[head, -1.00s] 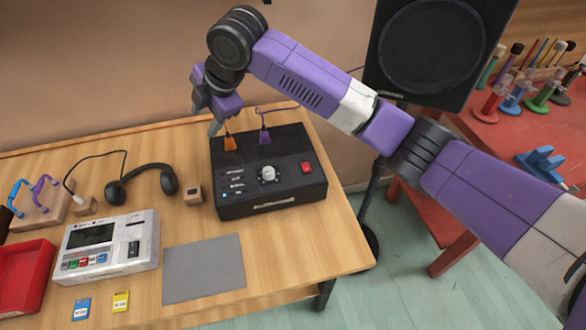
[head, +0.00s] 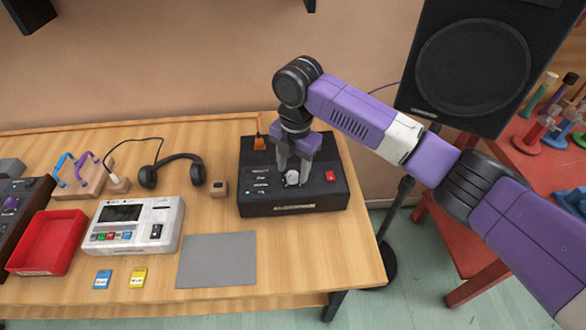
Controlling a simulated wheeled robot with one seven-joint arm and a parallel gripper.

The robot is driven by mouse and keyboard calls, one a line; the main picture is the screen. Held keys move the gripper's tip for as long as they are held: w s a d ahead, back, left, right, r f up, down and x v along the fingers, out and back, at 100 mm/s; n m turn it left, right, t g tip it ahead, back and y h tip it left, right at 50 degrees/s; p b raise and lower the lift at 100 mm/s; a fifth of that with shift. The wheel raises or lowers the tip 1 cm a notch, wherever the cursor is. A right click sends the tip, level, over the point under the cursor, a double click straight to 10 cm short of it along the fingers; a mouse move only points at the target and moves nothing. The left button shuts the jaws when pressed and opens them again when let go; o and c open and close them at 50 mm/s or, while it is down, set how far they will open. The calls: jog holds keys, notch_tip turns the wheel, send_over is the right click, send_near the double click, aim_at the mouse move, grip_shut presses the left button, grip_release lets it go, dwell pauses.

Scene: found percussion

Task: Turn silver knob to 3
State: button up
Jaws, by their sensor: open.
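The silver knob (head: 292,178) is on the top face of a black box (head: 312,192) at the right of the wooden table. Small labelled marks lie to the left of the knob; they are too small to read. My gripper (head: 293,174) points down over the box, open, with its fingers at the knob, apparently one on each side. I cannot tell whether they touch it. A red switch (head: 330,176) sits on the box to the right of the knob.
An orange plug (head: 260,143) stands at the box's back left. A black speaker (head: 470,65) stands behind my arm.

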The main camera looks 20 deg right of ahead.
jog(key=shift+f, duration=0.6)
grip_shut()
